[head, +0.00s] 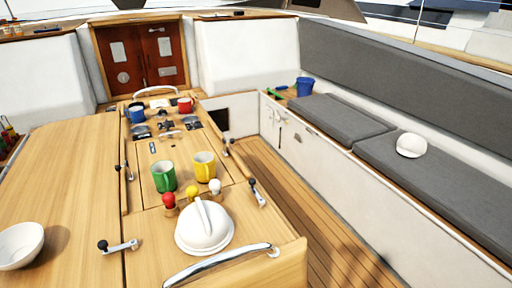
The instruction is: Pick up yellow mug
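The yellow mug (205,166) stands upright on the wooden cockpit table (150,226), near the middle of the head view. Its handle seems to be on the right side. A green mug (163,177) stands close to its left, with a small gap between them. My gripper is not in the head view, so I cannot see where it is or whether it holds anything.
Blue (137,115) and red (185,105) mugs are farther back. A white bowl (20,245) is left; open floor (290,210) lies right.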

